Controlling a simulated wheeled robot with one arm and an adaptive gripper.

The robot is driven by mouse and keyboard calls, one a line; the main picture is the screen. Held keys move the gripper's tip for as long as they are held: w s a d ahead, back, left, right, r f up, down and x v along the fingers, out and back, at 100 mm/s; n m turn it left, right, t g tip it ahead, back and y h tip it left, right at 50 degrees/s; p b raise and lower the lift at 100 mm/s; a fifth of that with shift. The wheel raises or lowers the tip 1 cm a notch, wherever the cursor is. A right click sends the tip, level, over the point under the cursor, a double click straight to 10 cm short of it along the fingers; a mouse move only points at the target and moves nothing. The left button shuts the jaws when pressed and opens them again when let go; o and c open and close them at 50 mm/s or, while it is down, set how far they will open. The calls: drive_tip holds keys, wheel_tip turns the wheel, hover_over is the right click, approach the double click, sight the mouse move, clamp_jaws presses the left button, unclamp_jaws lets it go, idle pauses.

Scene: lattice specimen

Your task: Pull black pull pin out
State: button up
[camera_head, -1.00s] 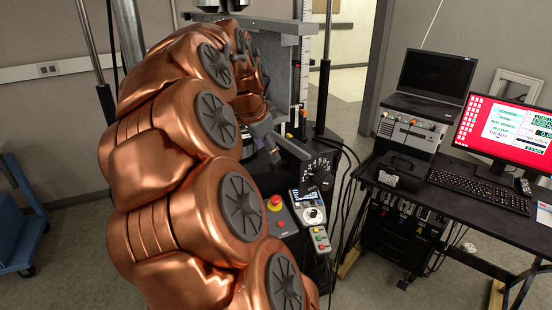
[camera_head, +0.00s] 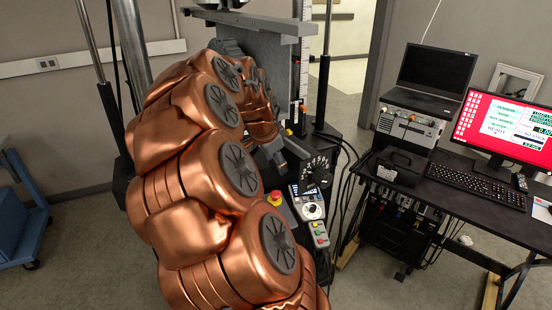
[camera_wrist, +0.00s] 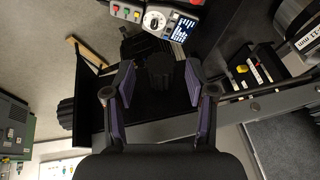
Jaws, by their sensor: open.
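In the wrist view my gripper (camera_wrist: 159,78) is open, with its two purple-padded fingers apart. A black ridged knob (camera_wrist: 158,66) shows between the fingertips, dark against a dark background. It may be the head of the black pull pin, but I cannot tell for sure. No contact with the fingers is visible. A second black ridged knob (camera_wrist: 66,112) is to the left of the fingers. In the head view my copper arm covers most of the gripper and the pin area.
A pendant with a lit screen (camera_head: 309,204) and a red stop button (camera_head: 275,197) are close by my arm. A grey beam (camera_wrist: 240,106) crosses near the fingers. A desk with a keyboard (camera_head: 475,187) and red monitor (camera_head: 507,125) stands at the right.

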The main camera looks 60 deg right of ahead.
clamp_jaws()
idle(0.5)
